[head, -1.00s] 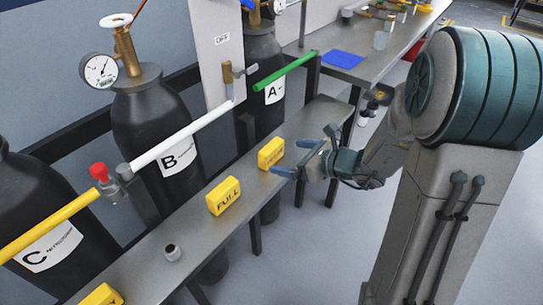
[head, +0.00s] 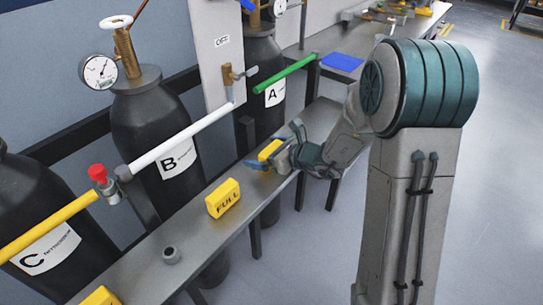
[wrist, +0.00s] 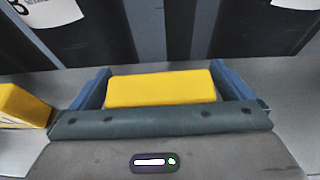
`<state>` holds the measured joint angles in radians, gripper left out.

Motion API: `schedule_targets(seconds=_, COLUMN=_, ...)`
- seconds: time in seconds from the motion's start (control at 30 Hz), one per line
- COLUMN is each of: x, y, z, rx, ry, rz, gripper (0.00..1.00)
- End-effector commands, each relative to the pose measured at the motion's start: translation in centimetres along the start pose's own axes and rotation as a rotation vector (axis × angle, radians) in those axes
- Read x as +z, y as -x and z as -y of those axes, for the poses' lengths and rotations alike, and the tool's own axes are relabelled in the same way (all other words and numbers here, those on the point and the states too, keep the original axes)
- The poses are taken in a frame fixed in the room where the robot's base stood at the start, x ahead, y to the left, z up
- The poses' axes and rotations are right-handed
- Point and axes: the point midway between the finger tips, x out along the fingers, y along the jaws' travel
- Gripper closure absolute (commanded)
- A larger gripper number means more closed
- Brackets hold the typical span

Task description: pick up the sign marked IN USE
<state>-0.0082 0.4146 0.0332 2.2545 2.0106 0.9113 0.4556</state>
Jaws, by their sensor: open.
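A yellow block sign (head: 268,150) stands on the narrow grey bench (head: 197,238), partly hidden behind my gripper (head: 274,146); its lettering cannot be read now. In the wrist view, the same sign (wrist: 160,88) lies between the two blue fingers of my gripper (wrist: 160,70). The fingers are open, one on each side, with a small gap at the right finger and a very narrow one at the left. A second yellow sign, marked FULL (head: 223,198), stands nearer on the bench, and its edge shows at the left of the wrist view (wrist: 20,105).
Another yellow sign (head: 101,297) is cut off at the bottom left. A small grey cylindrical part (head: 171,254) stands on the bench. Black gas cylinders (head: 150,125) and a white pipe (head: 180,140) line the bench's back side.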

Motion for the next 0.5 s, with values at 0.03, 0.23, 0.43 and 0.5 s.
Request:
schedule_targets(seconds=0.03, x=0.00, y=0.02, z=0.00, rx=0.000, ry=0.000, rz=0.000, gripper=0.06)
schedule_targets(seconds=0.23, x=0.00, y=0.04, z=0.01, rx=0.000, ry=0.000, rz=0.000, gripper=0.47)
schedule_targets(seconds=0.43, x=0.04, y=0.05, z=0.01, rx=0.000, ry=0.000, rz=0.001, gripper=0.47)
schedule_targets(seconds=0.5, x=0.15, y=0.10, z=0.02, rx=0.000, ry=0.001, rz=0.001, gripper=0.47)
